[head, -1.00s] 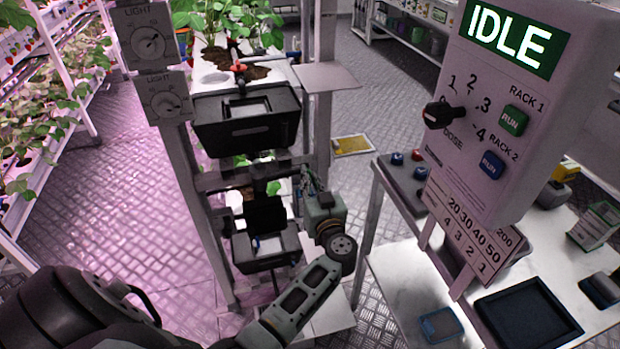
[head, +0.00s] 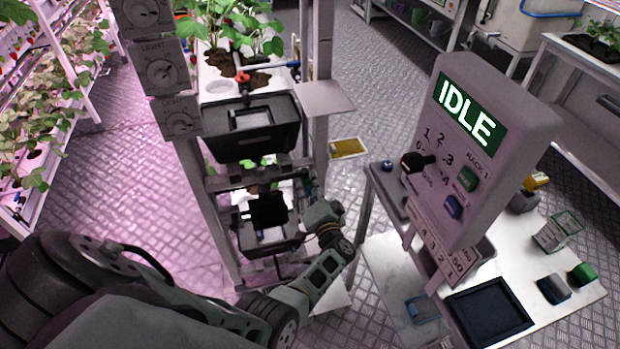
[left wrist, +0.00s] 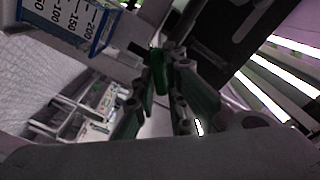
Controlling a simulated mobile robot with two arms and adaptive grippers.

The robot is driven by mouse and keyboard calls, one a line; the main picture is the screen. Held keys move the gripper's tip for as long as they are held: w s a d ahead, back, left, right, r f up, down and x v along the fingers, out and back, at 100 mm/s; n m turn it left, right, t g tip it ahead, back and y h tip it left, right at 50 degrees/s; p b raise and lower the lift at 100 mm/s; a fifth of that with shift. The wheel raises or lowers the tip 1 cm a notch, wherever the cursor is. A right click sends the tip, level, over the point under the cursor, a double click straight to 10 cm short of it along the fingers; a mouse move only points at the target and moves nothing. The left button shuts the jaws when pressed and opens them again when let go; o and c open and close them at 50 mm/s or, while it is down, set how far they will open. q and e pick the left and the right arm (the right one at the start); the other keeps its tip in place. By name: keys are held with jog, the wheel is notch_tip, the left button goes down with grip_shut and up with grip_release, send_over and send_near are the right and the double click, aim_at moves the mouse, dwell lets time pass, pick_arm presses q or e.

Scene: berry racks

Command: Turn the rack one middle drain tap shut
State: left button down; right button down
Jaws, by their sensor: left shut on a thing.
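My left gripper (head: 303,186) reaches the right side of the rack's middle tier, just below and right of the upper black tray (head: 252,130). The upper tap with a red handle (head: 242,77) shows above the upper tray. A lower black tray (head: 268,238) hangs below. My right gripper is not in view.
A control box with an IDLE screen (head: 466,115) stands right of the gripper, over a white bench (head: 385,262). Rack post (head: 316,95) and a small grey shelf (head: 325,97) are close above the gripper. A plant rack stands at far left; the floor between is clear.

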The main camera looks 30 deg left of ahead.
pick_arm(q)
jog(key=m+p, duration=0.1)
jog(key=m, duration=0.2)
jog(key=shift+d+m, duration=0.1)
jog(key=shift+m, duration=0.2)
jog(key=m, duration=0.2)
jog(key=m+p, duration=0.1)
jog(key=shift+f+m, duration=0.2)
jog(key=shift+m, duration=0.2)
jog(key=c, duration=1.8)
grip_release()
jog(key=shift+w, duration=0.1)
